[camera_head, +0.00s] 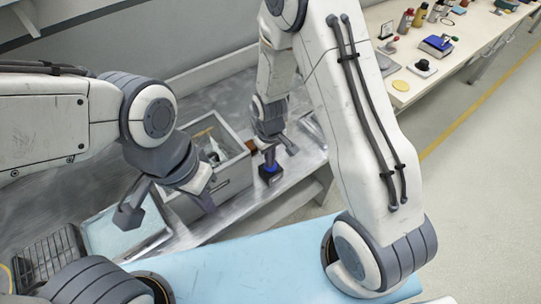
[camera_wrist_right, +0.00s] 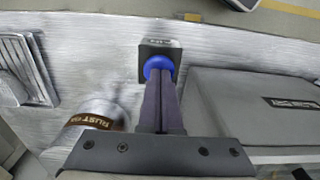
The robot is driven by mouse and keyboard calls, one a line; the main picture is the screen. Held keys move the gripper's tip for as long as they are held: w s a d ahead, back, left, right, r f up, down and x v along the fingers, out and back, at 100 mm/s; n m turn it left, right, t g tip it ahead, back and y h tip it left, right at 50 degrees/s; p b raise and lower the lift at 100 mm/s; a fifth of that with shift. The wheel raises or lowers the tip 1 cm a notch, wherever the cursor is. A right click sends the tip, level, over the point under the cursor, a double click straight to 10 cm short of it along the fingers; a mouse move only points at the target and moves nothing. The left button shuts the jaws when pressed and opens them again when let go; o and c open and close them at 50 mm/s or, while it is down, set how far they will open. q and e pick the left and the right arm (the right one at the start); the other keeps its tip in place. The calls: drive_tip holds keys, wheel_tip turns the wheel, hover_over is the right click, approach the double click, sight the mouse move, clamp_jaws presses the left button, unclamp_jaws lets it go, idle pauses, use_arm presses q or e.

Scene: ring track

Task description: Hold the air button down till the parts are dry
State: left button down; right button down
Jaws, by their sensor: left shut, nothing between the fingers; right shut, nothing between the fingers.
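The air button is a blue round cap (camera_wrist_right: 159,66) on a small dark box (camera_wrist_right: 157,47) with a label. In the head view the blue cap (camera_head: 269,168) stands on the metal bench beside the grey tank. My right gripper (camera_wrist_right: 160,80) is shut and empty, its fingertips against the cap or just over it. How far the cap is pressed cannot be told. It also shows in the head view (camera_head: 268,157).
The grey tank (camera_head: 238,176) stands left of the button. A can with a rust label (camera_wrist_right: 92,121) is close to my right fingers. A wire basket (camera_head: 45,262) and pale tray (camera_head: 128,232) lie at left. A bench with several items (camera_head: 440,65) stands far right.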

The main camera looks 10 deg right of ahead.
drive_tip(key=shift+s+f, duration=0.2)
drive_tip(key=shift+s, duration=0.1)
drive_tip(key=r+p, duration=0.4)
drive_tip(key=r, duration=0.1)
drive_tip(key=shift+w+r+p, duration=0.2)
drive_tip(key=shift+p, duration=0.2)
drive_tip(key=shift+w+r+b, duration=0.1)
drive_tip(key=shift+r+b, duration=0.55)
drive_tip(key=shift+b, duration=0.1)
wheel_tip(320, 180, up, 8)
drive_tip(key=shift+f, duration=0.15)
